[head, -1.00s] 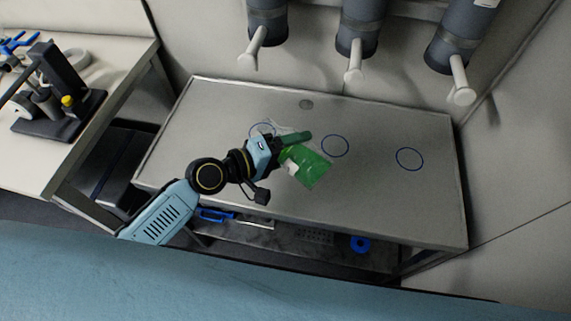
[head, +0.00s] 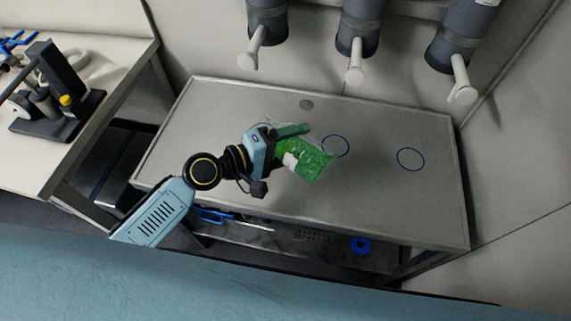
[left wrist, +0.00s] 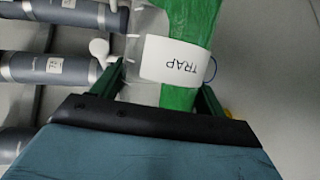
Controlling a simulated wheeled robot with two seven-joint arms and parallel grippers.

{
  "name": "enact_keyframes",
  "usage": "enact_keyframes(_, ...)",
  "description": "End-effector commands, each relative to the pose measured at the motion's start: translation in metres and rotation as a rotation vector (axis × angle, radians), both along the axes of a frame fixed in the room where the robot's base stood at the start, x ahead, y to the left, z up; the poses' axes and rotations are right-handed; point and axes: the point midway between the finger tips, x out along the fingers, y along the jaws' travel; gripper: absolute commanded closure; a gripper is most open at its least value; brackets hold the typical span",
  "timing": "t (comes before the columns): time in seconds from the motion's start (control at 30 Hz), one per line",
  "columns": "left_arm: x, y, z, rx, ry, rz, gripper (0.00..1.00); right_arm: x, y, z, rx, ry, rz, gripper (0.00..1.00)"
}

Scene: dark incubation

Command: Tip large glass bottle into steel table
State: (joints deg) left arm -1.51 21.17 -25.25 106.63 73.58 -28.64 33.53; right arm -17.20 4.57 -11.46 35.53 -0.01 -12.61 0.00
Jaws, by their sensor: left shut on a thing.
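The large glass bottle (head: 312,164) holds bright green liquid and carries a white label. In the left wrist view the bottle (left wrist: 190,20) runs between the fingers, and its label reads "TRAP". My left gripper (head: 284,148) is shut on it. The bottle is tilted over the middle of the steel table (head: 400,200); the gap beneath it cannot be judged. The green lies in the lower right part, with clear glass beside it. Whether any liquid has left the bottle cannot be told. My right gripper is out of view.
Blue rings (head: 410,159) mark the tabletop; its right side is clear. Several grey ducts with white handles (head: 355,75) hang at the back. A bench with a black instrument (head: 62,85) stands at left. A lower shelf holds a blue ring-shaped item (head: 361,246).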

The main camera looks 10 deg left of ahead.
Motion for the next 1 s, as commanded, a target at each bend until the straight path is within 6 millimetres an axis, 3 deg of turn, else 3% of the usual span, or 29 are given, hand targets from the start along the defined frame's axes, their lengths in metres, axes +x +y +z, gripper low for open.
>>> enact_keyframes(1.0, 0.002, 0.002, 0.015, -0.140, 0.079, 0.001, 0.67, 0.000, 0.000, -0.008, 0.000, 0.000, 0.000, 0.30)
